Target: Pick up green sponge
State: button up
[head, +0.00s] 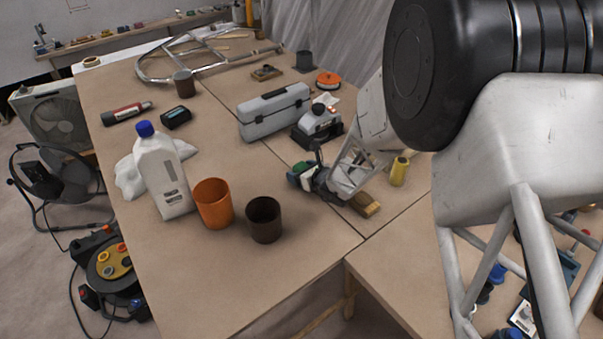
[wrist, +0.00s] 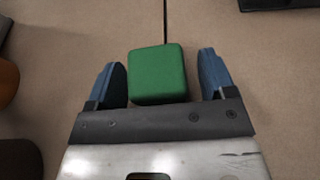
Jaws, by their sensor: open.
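The green sponge (wrist: 158,76) is a small block on the brown table, between the two blue fingers of my gripper (wrist: 163,77) in the wrist view. A gap shows on each side of it, wider on the right, so the fingers are open and apart from it. In the head view, my gripper (head: 308,178) is low over the middle of the table. The sponge (head: 301,168) shows there only as a small green patch, partly hidden by the gripper. I cannot tell the exact height of the fingers above the table.
A dark brown cup (head: 264,221), an orange cup (head: 213,204) and a white bottle (head: 165,178) stand to the left. A grey toolbox (head: 274,113) and a black-and-white device (head: 319,124) stand behind. A yellow cylinder (head: 399,171) and a wooden block (head: 365,204) are to the right.

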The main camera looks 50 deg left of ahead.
aim_at(302, 166)
jog(key=shift+c, duration=0.4)
jog(key=c, duration=0.9)
jog(key=shift+r, duration=0.1)
jog(key=shift+r, duration=0.8)
notch_tip(302, 166, up, 2)
jog(key=shift+r, duration=0.1)
jog(key=s+d, duration=0.2)
jog(key=d, duration=0.2)
jog(key=s+d, duration=0.3)
jog(key=d, duration=0.2)
jog(key=s+d+r, duration=0.1)
jog(key=s+d, duration=0.1)
jog(key=d, duration=0.3)
jog(key=shift+s+d, duration=0.1)
jog(key=shift+s, duration=0.05)
